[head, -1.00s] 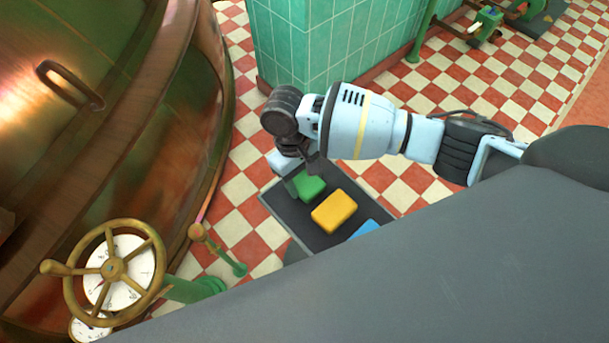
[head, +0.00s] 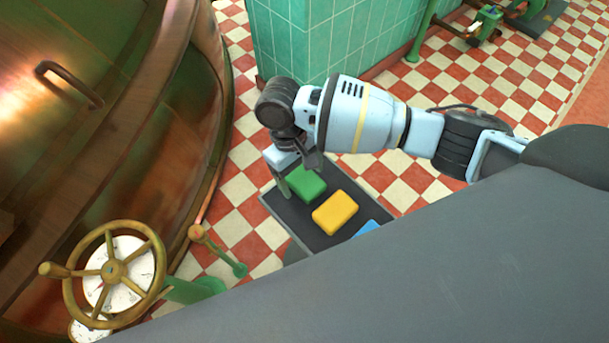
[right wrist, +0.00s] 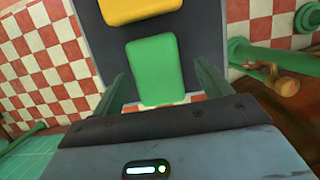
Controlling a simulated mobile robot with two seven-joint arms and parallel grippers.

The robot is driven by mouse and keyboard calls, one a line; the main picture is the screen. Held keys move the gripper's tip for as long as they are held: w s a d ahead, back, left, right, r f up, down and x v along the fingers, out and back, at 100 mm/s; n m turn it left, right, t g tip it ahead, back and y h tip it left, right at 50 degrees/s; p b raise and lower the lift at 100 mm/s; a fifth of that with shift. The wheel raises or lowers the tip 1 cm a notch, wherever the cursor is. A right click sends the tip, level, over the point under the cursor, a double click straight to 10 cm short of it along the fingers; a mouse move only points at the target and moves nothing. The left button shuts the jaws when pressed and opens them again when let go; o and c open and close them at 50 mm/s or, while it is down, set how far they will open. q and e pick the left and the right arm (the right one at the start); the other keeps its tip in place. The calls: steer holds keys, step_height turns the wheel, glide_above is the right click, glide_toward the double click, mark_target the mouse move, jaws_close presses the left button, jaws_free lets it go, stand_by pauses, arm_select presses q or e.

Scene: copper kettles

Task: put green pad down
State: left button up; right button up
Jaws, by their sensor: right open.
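The green pad (head: 306,183) lies on the dark tray (head: 318,240) at its far end. In the right wrist view the green pad (right wrist: 155,70) sits flat on the tray, between and beyond my gripper's fingers. My right gripper (head: 298,180) is open, just above the far end of the tray, with a gap on each side of the pad. In the right wrist view its two fingers (right wrist: 160,90) are spread wide and hold nothing. My left gripper is not in view.
A yellow pad (head: 335,212) and a blue pad (head: 366,228) lie on the same tray. A large copper kettle (head: 120,130) stands at left, with a brass handwheel (head: 114,268) and a brass-knobbed lever (head: 220,250) near it. A green tiled pillar (head: 320,40) stands behind.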

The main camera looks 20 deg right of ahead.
mark_target(295, 171)
steer(key=d+p+v, duration=0.1)
steer(key=v, duration=0.9)
steer(key=shift+a+r, duration=0.2)
steer(key=shift+a, duration=0.15)
